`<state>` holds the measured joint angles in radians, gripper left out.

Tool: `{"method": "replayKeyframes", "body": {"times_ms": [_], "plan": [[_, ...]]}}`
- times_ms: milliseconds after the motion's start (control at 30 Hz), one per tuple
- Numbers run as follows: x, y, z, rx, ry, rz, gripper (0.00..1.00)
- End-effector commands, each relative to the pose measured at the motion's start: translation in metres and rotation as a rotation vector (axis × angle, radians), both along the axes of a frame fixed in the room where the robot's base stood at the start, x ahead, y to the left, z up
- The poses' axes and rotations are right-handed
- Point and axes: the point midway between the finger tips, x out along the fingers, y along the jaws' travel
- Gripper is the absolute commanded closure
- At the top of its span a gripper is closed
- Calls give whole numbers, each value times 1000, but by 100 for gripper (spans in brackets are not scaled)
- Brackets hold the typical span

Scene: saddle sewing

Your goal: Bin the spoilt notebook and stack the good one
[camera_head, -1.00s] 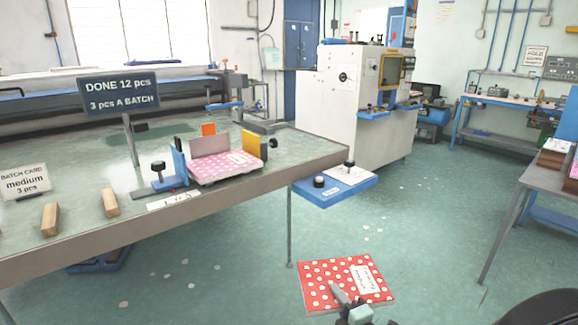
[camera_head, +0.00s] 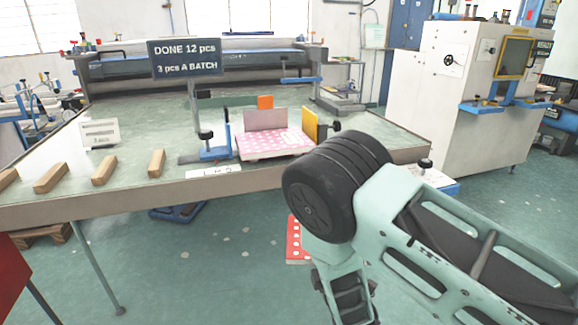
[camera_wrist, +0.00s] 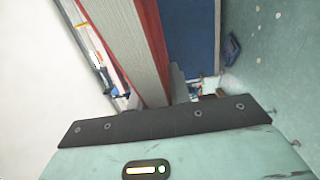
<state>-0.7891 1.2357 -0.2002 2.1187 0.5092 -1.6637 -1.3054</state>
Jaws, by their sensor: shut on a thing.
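The red notebook with white dots (camera_head: 297,240) shows partly to the left of my arm in the head view; the arm hides the rest of it. In the wrist view the notebook (camera_wrist: 133,45) is seen edge-on, with a pale page block and red cover edges. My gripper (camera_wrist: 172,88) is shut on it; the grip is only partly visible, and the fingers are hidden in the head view.
The green-topped table (camera_head: 130,140) carries several wooden blocks (camera_head: 104,170), a batch card (camera_head: 100,133) and a sign reading DONE 12 pcs (camera_head: 185,59). A red panel (camera_head: 20,285) stands at the lower left edge. A large white machine (camera_head: 450,95) stands at the right.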

Motion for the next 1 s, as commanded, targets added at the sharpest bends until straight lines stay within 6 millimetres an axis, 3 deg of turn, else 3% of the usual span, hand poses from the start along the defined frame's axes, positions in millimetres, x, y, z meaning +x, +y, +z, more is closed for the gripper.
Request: {"method": "replayKeyframes", "body": {"times_ms": [33, 200, 500, 700, 1000], "plan": [[10, 9, 22, 10, -9, 27, 100], [31, 40, 87, 7, -11, 143, 100], [47, 70, 192, 0, -9, 293, 100], [48, 77, 224, -2, -3, 331, 100], [48, 78, 227, -3, -1, 337, 100]]}}
